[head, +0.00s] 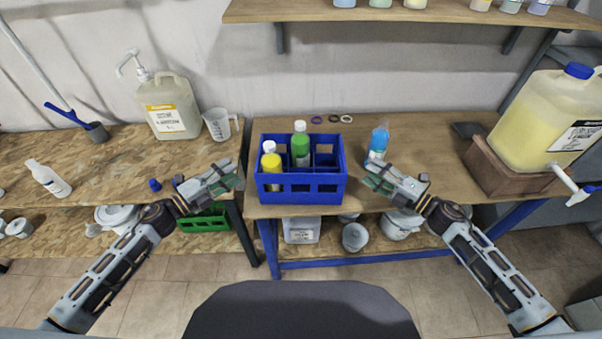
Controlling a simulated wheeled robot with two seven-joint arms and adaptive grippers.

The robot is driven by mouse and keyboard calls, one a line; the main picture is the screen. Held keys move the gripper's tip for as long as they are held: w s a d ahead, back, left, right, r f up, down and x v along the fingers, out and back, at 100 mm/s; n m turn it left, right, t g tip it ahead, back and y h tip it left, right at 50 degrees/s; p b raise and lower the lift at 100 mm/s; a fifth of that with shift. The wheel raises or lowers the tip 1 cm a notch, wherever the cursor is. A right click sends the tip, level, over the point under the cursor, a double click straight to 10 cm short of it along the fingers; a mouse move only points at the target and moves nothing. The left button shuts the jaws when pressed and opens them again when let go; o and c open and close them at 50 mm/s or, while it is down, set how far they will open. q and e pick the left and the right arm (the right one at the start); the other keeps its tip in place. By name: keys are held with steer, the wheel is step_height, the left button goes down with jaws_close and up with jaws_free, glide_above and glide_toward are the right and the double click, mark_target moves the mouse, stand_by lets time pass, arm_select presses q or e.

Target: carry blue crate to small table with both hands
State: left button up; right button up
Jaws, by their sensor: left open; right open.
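The blue crate (300,188) stands on the wooden table at the centre, near its front edge. It has compartments; a yellow bottle with a white cap (271,170) and a green bottle with a white cap (300,146) stand in its left part. My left gripper (236,177) is open and empty, just left of the crate and apart from it. My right gripper (369,177) is open and empty, just right of the crate, with a small gap. I cannot tell which surface is the small table.
A blue spray bottle (378,141) stands close behind my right gripper. A large yellow drum (546,120) sits in a brown tray at right. A beige canister (168,106) and a measuring jug (218,124) stand on the left table. A green crate (204,221) is below.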

mark_target(261, 149)
arm_select(q)
steer(key=shift+x, duration=6.45)
arm_select(e)
steer(key=shift+x, duration=6.45)
arm_select(q)
steer(key=shift+c, duration=0.2)
arm_select(e)
steer(key=shift+c, duration=0.2)
arm_select(q)
jaws_close()
arm_select(e)
steer(key=shift+f, duration=0.1)
jaws_close()
arm_select(q)
steer(key=shift+r, duration=0.1)
